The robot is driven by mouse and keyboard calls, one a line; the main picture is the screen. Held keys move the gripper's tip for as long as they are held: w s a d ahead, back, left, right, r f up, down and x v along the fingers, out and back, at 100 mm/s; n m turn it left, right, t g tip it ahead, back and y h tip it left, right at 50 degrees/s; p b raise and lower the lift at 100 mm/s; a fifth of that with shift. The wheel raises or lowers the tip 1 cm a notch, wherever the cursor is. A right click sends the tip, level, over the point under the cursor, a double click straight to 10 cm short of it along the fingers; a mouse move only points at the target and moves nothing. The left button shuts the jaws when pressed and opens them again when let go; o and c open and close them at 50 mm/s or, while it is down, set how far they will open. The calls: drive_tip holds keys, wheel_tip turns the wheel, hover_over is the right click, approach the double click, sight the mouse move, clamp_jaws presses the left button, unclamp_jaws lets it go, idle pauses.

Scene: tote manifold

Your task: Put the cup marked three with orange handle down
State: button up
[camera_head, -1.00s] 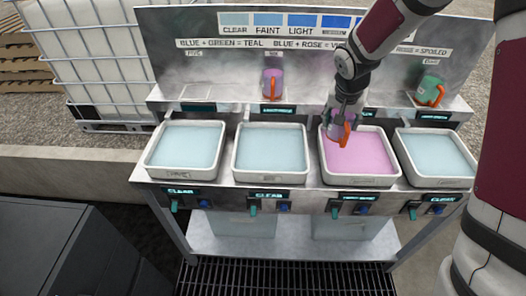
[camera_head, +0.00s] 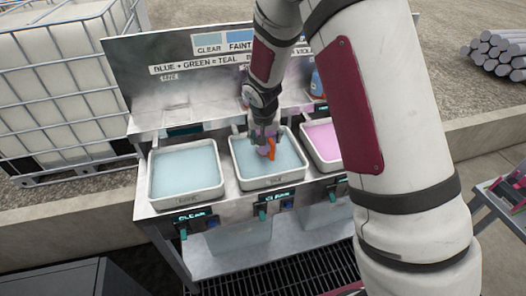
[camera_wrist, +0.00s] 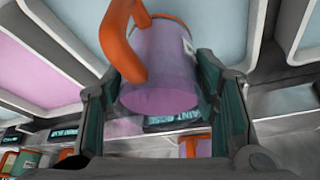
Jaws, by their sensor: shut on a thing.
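My gripper (camera_head: 262,132) is shut on a purple cup with an orange handle (camera_head: 271,150). The cup hangs over the second tray from the left (camera_head: 270,183), which holds pale blue liquid. In the wrist view the held cup (camera_wrist: 160,65) sits between the two fingers, tilted, with its orange handle toward the upper left. A small white label shows on its side, but its marking is too small to read. I cannot tell whether the cup touches the liquid.
The left tray (camera_head: 187,201) holds pale blue liquid; the right one (camera_head: 309,150) holds pink. Behind them, the shelf has an empty spot at left (camera_head: 182,130). A blue and orange thing (camera_head: 317,83) stands farther right. My arm hides the stand's right side.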

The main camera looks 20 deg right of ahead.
sight(266, 149)
drive_tip(key=shift+f, duration=2.6)
drive_tip(key=shift+f, duration=0.15)
drive_tip(key=o, duration=1.2)
drive_tip(key=shift+o, duration=0.2)
